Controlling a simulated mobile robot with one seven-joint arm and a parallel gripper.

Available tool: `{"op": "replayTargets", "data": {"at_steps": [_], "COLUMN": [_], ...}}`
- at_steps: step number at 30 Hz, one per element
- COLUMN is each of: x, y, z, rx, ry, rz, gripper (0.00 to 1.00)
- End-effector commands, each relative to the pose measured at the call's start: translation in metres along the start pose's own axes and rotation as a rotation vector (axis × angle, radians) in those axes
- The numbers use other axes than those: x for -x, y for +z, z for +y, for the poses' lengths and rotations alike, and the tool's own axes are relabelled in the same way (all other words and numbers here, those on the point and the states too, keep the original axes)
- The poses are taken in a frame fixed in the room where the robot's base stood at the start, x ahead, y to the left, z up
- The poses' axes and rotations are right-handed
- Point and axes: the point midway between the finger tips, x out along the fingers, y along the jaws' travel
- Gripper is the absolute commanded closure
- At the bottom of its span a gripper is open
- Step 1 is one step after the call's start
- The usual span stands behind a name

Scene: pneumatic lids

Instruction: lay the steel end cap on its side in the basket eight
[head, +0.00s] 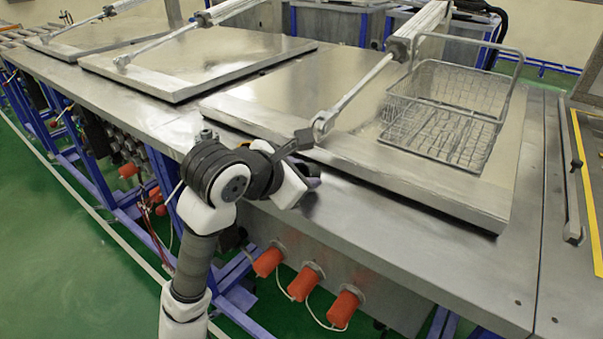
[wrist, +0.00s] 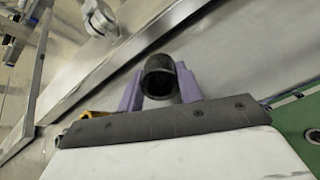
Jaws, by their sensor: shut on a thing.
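My gripper (wrist: 160,88) is shut on the end cap (wrist: 160,76), a short, dark, hollow round piece with its open end turned toward the wrist camera. The purple fingers press it from both sides. The wire basket (head: 450,112) with a raised handle stands on the nearest steel lid. No number shows on it. I cannot see anything inside it.
A rod end (head: 322,122) and its cylinder rise from the lid (head: 400,175) between my gripper and the basket. Two more closed lids lie farther left. Orange-red plugs (head: 268,262) stick out below the bench edge. The lid's front strip is clear.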

Motion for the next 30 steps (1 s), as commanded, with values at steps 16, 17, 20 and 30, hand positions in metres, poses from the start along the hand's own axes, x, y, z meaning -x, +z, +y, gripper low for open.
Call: {"op": "replayTargets", "data": {"at_steps": [16,17,20,30], "x": [0.001,0.001,0.001,0.017], "y": [0.001,0.001,0.001,0.0], "z": [0.0,0.0,0.0,0.001], "rx": [0.0,0.0,0.0,0.0], "ry": [0.001,0.001,0.001,0.004], "rz": [0.0,0.0,0.0,0.001], "gripper": [0.41,0.39,0.39,0.39]}}
